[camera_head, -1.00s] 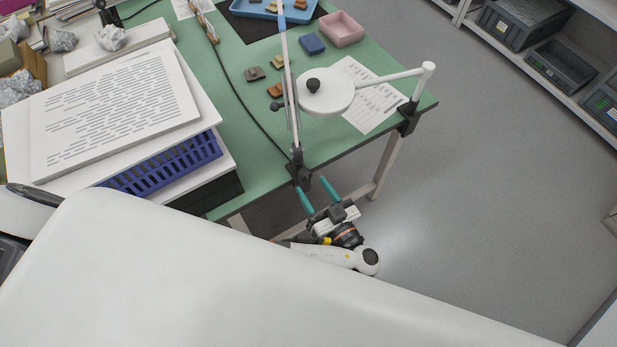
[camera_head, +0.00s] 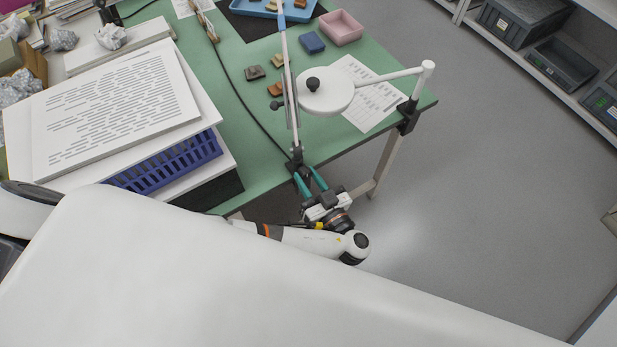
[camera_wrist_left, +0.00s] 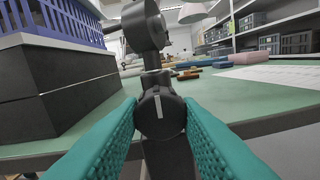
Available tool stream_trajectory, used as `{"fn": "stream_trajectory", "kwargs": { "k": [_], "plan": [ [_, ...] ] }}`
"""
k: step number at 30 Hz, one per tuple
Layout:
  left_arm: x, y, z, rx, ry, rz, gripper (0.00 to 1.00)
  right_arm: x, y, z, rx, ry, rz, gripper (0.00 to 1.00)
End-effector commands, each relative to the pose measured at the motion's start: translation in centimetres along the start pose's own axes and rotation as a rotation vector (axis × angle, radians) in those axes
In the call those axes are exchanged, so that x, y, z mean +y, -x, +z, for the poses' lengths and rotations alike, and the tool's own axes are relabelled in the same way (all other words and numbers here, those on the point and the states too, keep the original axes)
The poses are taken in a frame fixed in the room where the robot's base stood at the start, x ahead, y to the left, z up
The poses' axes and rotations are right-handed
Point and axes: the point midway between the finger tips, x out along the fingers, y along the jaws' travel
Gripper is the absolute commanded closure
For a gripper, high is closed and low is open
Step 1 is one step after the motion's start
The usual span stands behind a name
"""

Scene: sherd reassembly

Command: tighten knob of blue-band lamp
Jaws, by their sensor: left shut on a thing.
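The blue-band lamp stands clamped at the near edge of the green table; its slim white arm carries a blue band (camera_head: 281,20) near the top of the head view. Its black clamp (camera_head: 298,158) is at the table edge. My left gripper (camera_head: 305,173) is at this clamp, below the edge. In the left wrist view its teal fingers are shut on the dark round knob (camera_wrist_left: 161,113), one on each side. The knob's face carries a pale, nearly upright line. In the head view the fingers mostly hide the knob. My right gripper is not in view.
A second white lamp (camera_head: 392,76) with a round head is clamped at the table's right corner. A blue basket (camera_head: 170,165) under papers stands left of the clamp. Sherds, a pink tray (camera_head: 341,28) and a cable (camera_head: 235,92) lie behind. Floor to the right is clear.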

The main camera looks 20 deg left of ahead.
Motion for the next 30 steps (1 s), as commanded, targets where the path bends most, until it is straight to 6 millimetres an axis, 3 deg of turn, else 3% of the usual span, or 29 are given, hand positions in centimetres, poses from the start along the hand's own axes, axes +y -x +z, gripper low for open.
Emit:
{"fn": "stream_trajectory", "kwargs": {
  "k": [9,19,20,23,30],
  "plan": [
    [0.06,0.02,0.00,0.007,-0.214,0.000,0.92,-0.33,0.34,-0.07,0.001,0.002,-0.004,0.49],
    [0.02,-0.01,0.01,0.006,-0.232,-0.001,0.92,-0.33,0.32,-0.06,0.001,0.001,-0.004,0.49],
    [0.02,-0.01,0.01,0.006,-0.232,-0.001,0.65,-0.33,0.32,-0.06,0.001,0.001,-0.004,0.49],
    [0.02,-0.01,0.01,0.006,-0.232,-0.001,0.48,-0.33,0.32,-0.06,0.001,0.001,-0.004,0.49],
    [0.02,-0.02,0.02,0.006,-0.231,-0.001,0.48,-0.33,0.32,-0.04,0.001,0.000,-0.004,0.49]
  ]
}}
